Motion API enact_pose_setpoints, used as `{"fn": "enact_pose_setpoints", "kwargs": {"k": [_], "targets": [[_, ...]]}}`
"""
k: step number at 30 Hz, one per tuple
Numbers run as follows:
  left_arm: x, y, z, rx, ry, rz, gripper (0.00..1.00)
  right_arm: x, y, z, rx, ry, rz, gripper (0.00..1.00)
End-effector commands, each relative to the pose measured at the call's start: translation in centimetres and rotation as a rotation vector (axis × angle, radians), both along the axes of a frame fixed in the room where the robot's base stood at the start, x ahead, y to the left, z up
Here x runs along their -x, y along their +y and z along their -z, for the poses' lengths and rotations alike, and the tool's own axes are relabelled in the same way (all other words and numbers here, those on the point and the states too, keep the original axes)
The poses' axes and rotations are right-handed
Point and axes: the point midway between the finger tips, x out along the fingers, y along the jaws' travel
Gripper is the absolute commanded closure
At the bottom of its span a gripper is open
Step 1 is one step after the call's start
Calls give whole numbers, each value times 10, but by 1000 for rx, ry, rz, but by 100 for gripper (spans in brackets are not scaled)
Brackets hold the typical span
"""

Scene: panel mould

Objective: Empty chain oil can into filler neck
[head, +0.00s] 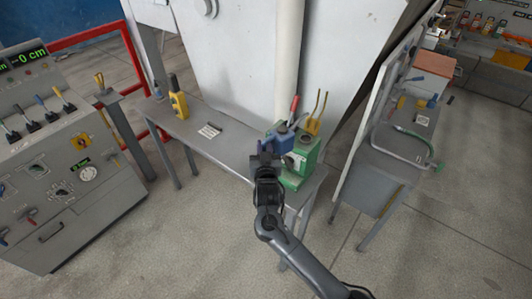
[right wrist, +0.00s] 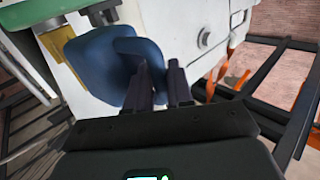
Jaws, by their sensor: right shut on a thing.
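A blue can (head: 284,137), which I take to be the chain oil can, is at the far end of my right arm, beside a green unit. My right gripper (head: 265,159) is shut on the blue can, with its fingers close together. In the right wrist view the can (right wrist: 92,70) fills the upper left, with my right gripper's fingers (right wrist: 162,80) at its right side. The green unit (head: 304,163) is just right of the can. A brass-coloured part (right wrist: 66,52) shows left of the can in the right wrist view; I cannot tell whether it is the filler neck. My left gripper is out of view.
The grey bench (head: 232,151) carries a yellow device (head: 179,104) and a small label plate (head: 209,130). A red handle and yellow prongs (head: 315,115) rise by the green unit. A control console (head: 62,150) stands left and another bench (head: 390,165) right. Open floor lies in front.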

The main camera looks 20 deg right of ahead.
Motion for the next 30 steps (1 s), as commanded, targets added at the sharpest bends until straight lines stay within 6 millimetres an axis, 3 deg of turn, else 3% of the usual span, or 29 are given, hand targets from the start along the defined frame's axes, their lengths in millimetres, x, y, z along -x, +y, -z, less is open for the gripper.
{"fn": "enact_pose_setpoints", "kwargs": {"k": [27,30], "targets": [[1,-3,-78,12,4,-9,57,0,5,-99,-512,100,-3,100],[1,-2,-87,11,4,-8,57,-1,-3,-108,-593,116,0,100]]}}
